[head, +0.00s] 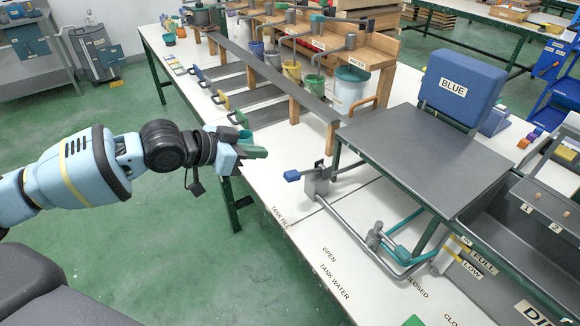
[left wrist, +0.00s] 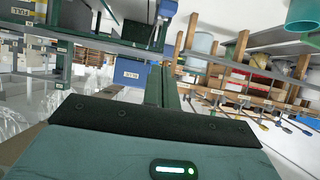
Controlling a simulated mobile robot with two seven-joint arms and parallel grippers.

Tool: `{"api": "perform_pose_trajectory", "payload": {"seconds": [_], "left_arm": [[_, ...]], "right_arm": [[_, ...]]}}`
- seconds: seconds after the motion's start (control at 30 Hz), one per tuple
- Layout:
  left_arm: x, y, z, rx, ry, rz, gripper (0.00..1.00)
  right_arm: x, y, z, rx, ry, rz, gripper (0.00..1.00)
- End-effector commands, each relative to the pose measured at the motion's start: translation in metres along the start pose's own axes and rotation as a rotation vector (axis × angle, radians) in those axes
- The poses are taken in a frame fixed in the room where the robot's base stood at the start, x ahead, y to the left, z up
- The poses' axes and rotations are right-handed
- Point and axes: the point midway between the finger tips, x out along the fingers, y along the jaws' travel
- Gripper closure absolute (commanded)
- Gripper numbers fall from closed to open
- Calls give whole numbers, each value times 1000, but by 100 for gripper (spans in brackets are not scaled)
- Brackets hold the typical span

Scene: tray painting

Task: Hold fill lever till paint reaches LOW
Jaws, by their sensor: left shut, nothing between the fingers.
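The fill lever with its blue handle (head: 292,175) sits on a grey valve post (head: 318,185) near the "TANK FILL" lettering on the white table. My left gripper (head: 262,153) is shut and empty. It is up and left of the blue handle in the picture, apart from it. Its green body fills the bottom of the left wrist view. The grey dip tank (head: 505,232) is at the right, with FULL and LOW labels (head: 473,268) on its near side. I cannot make out a paint level. My right gripper is out of view.
The table front around the lettering is clear.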

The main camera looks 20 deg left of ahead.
Motion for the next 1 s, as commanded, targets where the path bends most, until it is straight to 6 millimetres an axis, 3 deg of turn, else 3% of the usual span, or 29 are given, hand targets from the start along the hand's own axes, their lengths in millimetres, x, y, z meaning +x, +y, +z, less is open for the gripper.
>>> {"api": "perform_pose_trajectory", "payload": {"seconds": [0.37, 0.93, 1.0], "left_arm": [[7, 1, 0, 0, 2, 2, 100], [104, 2, 0, 0, 1, 2, 100], [104, 0, 13, -1, -2, 0, 100]], "right_arm": [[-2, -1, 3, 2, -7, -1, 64], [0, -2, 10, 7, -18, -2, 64], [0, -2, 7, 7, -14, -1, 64]]}}
